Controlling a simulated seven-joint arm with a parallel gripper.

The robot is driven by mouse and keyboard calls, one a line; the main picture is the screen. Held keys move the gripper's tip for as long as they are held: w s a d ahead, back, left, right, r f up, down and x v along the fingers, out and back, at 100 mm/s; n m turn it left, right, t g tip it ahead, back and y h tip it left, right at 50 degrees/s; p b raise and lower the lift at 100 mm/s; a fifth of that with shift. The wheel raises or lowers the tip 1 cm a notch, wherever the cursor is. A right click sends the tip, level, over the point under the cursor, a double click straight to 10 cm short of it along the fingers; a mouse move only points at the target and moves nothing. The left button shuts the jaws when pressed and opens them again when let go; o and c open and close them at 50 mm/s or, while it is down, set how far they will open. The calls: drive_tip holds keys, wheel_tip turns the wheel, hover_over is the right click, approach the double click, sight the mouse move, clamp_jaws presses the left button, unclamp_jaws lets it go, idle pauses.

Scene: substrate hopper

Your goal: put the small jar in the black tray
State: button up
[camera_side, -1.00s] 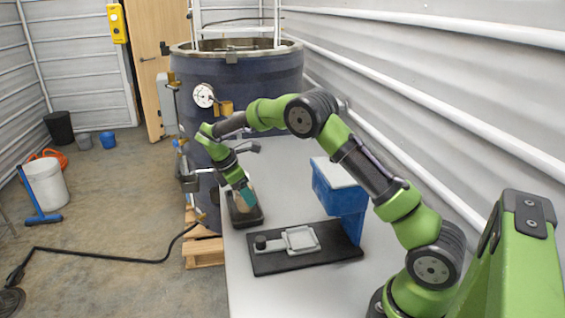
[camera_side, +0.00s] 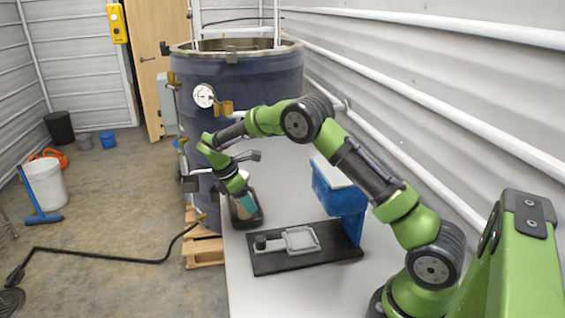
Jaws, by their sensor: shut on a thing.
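The black tray (camera_side: 259,222) stands on the far left part of the table, with something pale beige showing inside its rim. My gripper (camera_side: 244,197) points down over the tray and is shut. A small teal thing (camera_side: 249,202) shows at its fingertips, which I take to be the small jar. It is low, at the level of the tray's opening. I cannot tell whether it touches the tray floor, and the gripper hides part of it.
A black plate (camera_side: 290,264) with a grey square pan (camera_side: 300,240) and a short dark cylinder (camera_side: 260,242) lies nearer. A large dark tank (camera_side: 240,85) stands behind the table. The table (camera_side: 285,185) is clear behind the plate.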

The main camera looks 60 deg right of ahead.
drive_tip(key=shift+f, duration=0.25)
idle(0.3)
drive_tip(key=o, duration=1.4)
drive_tip(key=v, duration=1.6)
drive_tip(key=s+a+r+m+t+y, duration=0.2)
drive_tip(key=s+m, duration=0.3)
drive_tip(key=s, duration=0.4)
drive_tip(key=s+a+r+m+t+y, duration=0.2)
drive_tip(key=s+a+m+t, duration=0.2)
drive_tip(key=s, duration=0.6)
drive_tip(key=s+a+r+m+t+y, duration=0.1)
drive_tip(key=s+a+r+m+t, duration=0.1)
drive_tip(key=s+m, duration=0.5)
drive_tip(key=shift+s+a+t+y, duration=0.2)
drive_tip(key=shift+s+t, duration=0.15)
drive_tip(key=shift+s, duration=0.4)
drive_tip(key=shift+s+a+t+y, duration=0.2)
drive_tip(key=shift+s+t, duration=0.15)
drive_tip(key=shift+s, duration=0.45)
